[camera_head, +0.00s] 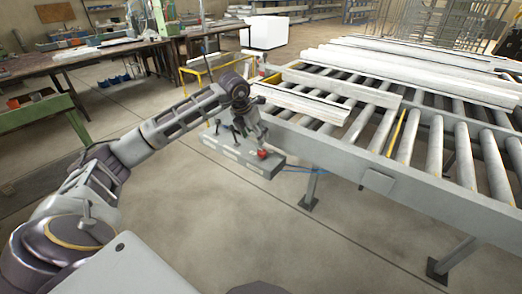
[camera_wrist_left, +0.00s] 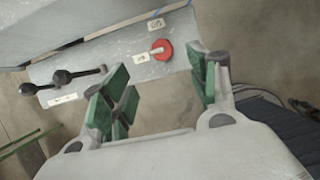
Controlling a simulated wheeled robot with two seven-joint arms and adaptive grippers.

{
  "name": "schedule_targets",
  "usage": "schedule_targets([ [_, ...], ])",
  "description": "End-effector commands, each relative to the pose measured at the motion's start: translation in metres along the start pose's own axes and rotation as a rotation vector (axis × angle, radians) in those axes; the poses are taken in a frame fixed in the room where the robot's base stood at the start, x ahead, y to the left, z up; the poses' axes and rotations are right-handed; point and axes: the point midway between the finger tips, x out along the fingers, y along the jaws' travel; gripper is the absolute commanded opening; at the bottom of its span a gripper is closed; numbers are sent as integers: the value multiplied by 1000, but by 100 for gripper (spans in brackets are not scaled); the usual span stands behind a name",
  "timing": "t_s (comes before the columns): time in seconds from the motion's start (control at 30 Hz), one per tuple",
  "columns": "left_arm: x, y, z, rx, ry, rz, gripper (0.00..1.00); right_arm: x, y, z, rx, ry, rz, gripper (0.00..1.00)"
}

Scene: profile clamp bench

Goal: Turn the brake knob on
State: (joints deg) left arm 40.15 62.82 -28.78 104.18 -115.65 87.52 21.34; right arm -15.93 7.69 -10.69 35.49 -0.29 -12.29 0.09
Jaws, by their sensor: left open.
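A grey control box (camera_head: 243,151) is fixed at the near left end of the roller bench. A round red knob (camera_head: 262,154) with a pale pointer mark sits on it; it also shows in the left wrist view (camera_wrist_left: 162,50). Small labels beside the knob are too small to read. Two black ball-ended levers (camera_wrist_left: 62,77) stand on the same panel. My left gripper (camera_wrist_left: 160,72) is open and empty, its green-padded fingers apart. In the wrist view the knob shows between and just beyond the fingertips, with no contact visible. My right gripper is not in view.
The roller bench (camera_head: 375,182) fills the right side, with white profiles (camera_head: 303,103) on its rollers. A wooden workbench (camera_head: 100,58) stands behind at the left. A blue cable (camera_head: 305,170) hangs by the box. The floor in front is clear.

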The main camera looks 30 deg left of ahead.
Motion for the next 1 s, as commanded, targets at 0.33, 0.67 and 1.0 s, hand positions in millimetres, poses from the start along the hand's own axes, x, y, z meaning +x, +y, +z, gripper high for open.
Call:
schedule_targets([
  [0.33,47,-1,0,-1,2,-2,59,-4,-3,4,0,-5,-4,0],
  [0.67,89,-1,0,-1,2,-2,59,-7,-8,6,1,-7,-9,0],
  [1.0,108,0,0,0,1,0,59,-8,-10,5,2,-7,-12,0],
])
